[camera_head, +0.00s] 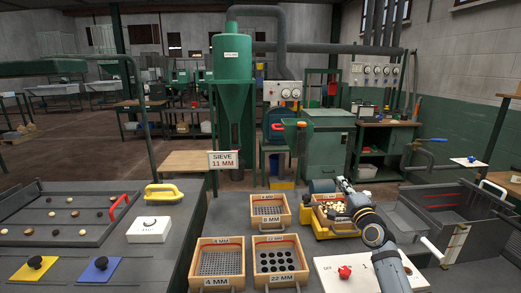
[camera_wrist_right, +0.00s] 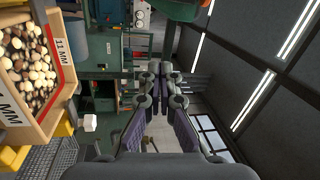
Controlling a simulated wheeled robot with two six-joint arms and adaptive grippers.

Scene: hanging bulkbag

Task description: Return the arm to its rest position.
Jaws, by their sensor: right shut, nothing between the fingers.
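My right arm comes in from the bottom right of the head view. My right gripper (camera_head: 343,184) points away over the back of the bench, beside a wooden sieve box holding round pale and brown pieces (camera_head: 318,224). In the right wrist view, the fingers of the right gripper (camera_wrist_right: 160,72) are together with nothing between them. The same box, marked 11 MM (camera_wrist_right: 63,62), is at the left there, apart from the fingers. My left gripper is not in view.
Wooden sieve boxes marked 4 MM (camera_head: 218,283) and 22 MM (camera_head: 272,281) stand on the bench, with another box (camera_head: 269,222) behind. A white panel with a red knob (camera_head: 345,272) lies near my right arm. A grey tray (camera_head: 478,205) is at the right.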

